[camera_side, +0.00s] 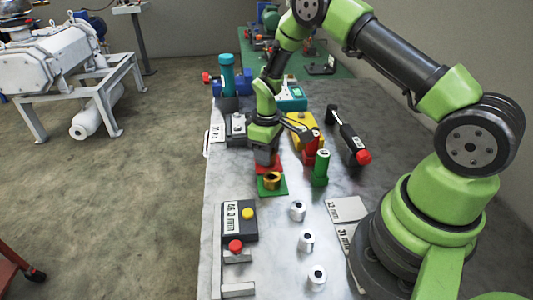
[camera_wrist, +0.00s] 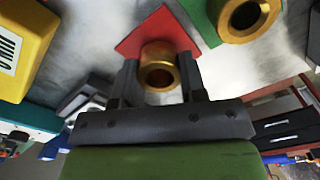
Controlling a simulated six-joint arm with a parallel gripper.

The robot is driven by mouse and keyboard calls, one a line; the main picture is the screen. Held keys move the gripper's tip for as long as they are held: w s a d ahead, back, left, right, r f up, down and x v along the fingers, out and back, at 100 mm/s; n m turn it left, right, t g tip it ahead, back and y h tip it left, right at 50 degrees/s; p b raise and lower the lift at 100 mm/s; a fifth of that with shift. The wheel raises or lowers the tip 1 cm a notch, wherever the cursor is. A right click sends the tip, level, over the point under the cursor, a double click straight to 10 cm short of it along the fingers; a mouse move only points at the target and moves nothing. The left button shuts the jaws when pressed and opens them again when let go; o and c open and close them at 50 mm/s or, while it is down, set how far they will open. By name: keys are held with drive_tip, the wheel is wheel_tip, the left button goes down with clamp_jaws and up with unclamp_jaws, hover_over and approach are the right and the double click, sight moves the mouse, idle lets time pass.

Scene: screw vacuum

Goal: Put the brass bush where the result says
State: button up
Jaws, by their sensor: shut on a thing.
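A brass bush (camera_wrist: 158,52) is between the two fingers of my gripper (camera_wrist: 160,80) in the wrist view. My gripper is shut on it, over the red square (camera_wrist: 140,35). In the side view my gripper (camera_side: 266,161) is low over the red square (camera_side: 263,170), and the held bush is hidden there. I cannot tell whether it touches the square. Another brass bush (camera_side: 272,180) stands on the green square (camera_side: 271,190) just in front; it also shows in the wrist view (camera_wrist: 245,15). A dark box (camera_side: 240,220) carries a display with a number in mm.
Several silver bushes (camera_side: 298,210) stand on the bench to the right, near white plates (camera_side: 347,209) marked in mm. A yellow box (camera_side: 302,122) is behind.

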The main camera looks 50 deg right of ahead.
drive_tip(key=shift+f, duration=0.3)
drive_tip(key=shift+f, duration=0.1)
drive_tip(key=o, duration=1)
drive_tip(key=shift+o, duration=0.2)
drive_tip(key=s+a+r+m+t, duration=0.1)
drive_tip(key=s+a+r, duration=0.1)
drive_tip(key=r, duration=0.9)
drive_tip(key=s+a+r+m+t, duration=0.1)
drive_tip(key=r, duration=1)
drive_tip(key=s+a+r+m+t+y, duration=0.1)
drive_tip(key=s+a+r+m+t, duration=0.1)
drive_tip(key=s, duration=0.7)
drive_tip(key=s+a+r+m+t+y, duration=0.1)
drive_tip(key=s+a+r+m+t, duration=0.2)
drive_tip(key=s+r, duration=0.3)
drive_tip(key=s+a, duration=0.1)
drive_tip(key=s, duration=0.1)
drive_tip(key=shift+s+a+r, duration=0.3)
drive_tip(key=shift+s+a, duration=0.05)
drive_tip(key=shift+a, duration=0.05)
